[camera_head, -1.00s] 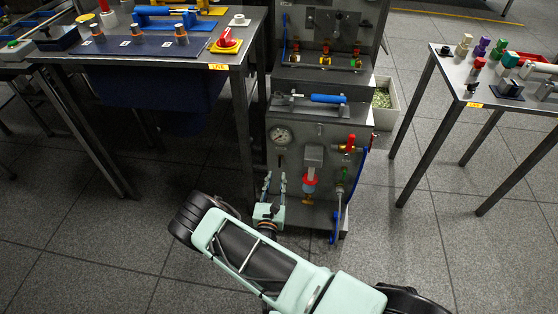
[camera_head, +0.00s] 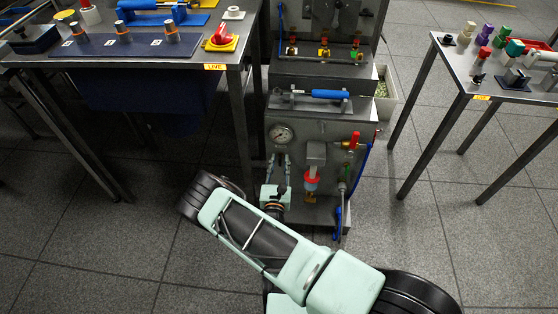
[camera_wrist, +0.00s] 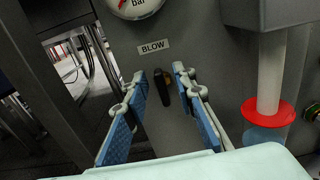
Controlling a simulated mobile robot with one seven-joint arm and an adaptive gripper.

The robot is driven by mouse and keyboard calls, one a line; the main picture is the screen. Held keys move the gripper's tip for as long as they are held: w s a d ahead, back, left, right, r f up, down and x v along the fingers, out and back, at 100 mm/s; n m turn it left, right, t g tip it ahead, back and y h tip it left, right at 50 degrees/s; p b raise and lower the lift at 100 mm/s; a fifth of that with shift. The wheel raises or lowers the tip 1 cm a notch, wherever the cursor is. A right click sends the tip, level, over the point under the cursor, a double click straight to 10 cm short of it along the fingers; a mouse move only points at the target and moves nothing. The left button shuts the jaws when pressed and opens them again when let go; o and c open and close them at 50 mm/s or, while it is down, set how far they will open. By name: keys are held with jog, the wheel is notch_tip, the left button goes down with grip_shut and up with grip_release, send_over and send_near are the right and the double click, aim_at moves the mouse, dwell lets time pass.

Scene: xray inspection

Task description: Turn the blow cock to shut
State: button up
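The blow cock (camera_wrist: 161,86) is a small dark handle on the grey panel, just below the BLOW label (camera_wrist: 154,47) in the wrist view. Its handle stands near upright with a slight tilt. My gripper (camera_wrist: 164,82) is open, with one blue-padded finger on each side of the handle. A gap shows between the handle and both fingers. In the head view my gripper (camera_head: 278,163) is at the lower left of the panel, below the round gauge (camera_head: 282,134). The cock is largely hidden there by the fingers.
A clear bowl with a red ring (camera_wrist: 269,113) hangs on the panel right of my gripper. A red-handled valve (camera_head: 353,141) and blue hose are farther right. A table (camera_head: 236,58) stands left of the panel and another (camera_head: 470,80) right.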

grip_shut()
jog(key=shift+m, duration=0.3)
jog(key=m+p, duration=0.1)
jog(key=m, duration=0.1)
jog(key=m+p, duration=0.1)
jog(key=m, duration=0.1)
jog(key=m+p, duration=0.2)
jog(key=m, duration=0.1)
jog(key=shift+d, duration=0.4)
jog(key=m, duration=0.1)
jog(key=m+p, duration=0.1)
jog(key=m, duration=0.1)
jog(key=m+p, duration=0.1)
jog(key=shift+d+f+m, duration=0.15)
jog(key=shift+f+m, duration=0.1)
jog(key=shift+m, duration=0.15)
jog(key=m, duration=0.1)
jog(key=m+p, duration=0.1)
jog(key=m, duration=0.3)
jog(key=shift+f+p, duration=0.3)
jog(key=shift+p, duration=0.05)
jog(key=shift+m, duration=0.4)
